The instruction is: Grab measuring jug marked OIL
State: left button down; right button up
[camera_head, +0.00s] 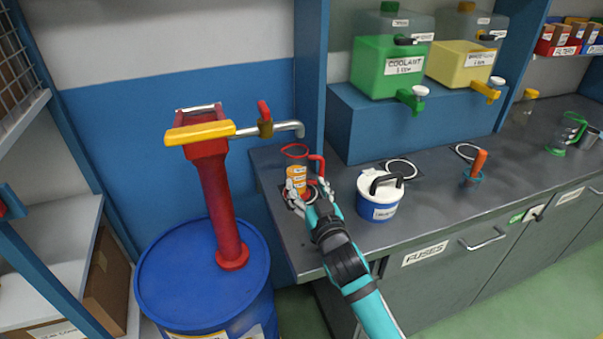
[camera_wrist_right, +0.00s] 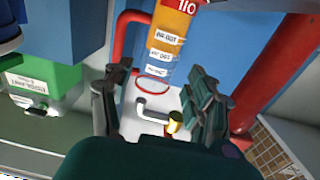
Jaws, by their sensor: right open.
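The OIL measuring jug (camera_head: 297,174) stands upright on the grey counter near its left end. It is clear, with a red rim, a red handle and an orange label with white marks. In the right wrist view the jug (camera_wrist_right: 172,42) appears upside down, its label reading OIL, with the red handle at left. My right gripper (camera_head: 308,191) is open at the jug's near side. In its wrist view the two fingers (camera_wrist_right: 160,82) are spread apart, with the jug lying ahead between them. Contact cannot be told. My left gripper is not in view.
A blue drum (camera_head: 180,280) with a red pump (camera_head: 218,195) stands left of the counter; its spout (camera_head: 290,126) reaches toward the jug. A white-and-blue tub (camera_head: 379,207) is right of my gripper. Coolant (camera_head: 388,65) and yellow (camera_head: 458,65) dispensers stand on a blue riser (camera_head: 400,130).

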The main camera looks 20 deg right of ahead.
aim_at(300, 174)
jog(key=shift+w, duration=1.55)
jog(key=w, duration=0.4)
jog(key=shift+w+a+p, duration=0.1)
jog(key=shift+w+p, duration=0.2)
jog(key=shift+w, duration=0.15)
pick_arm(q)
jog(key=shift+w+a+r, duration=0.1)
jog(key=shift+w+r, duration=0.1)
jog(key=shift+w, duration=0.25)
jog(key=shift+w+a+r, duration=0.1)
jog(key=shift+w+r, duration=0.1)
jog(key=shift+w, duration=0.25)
pick_arm(e)
jog(key=c, duration=0.9)
jog(key=shift+c, duration=0.5)
jog(key=shift+r, duration=0.1)
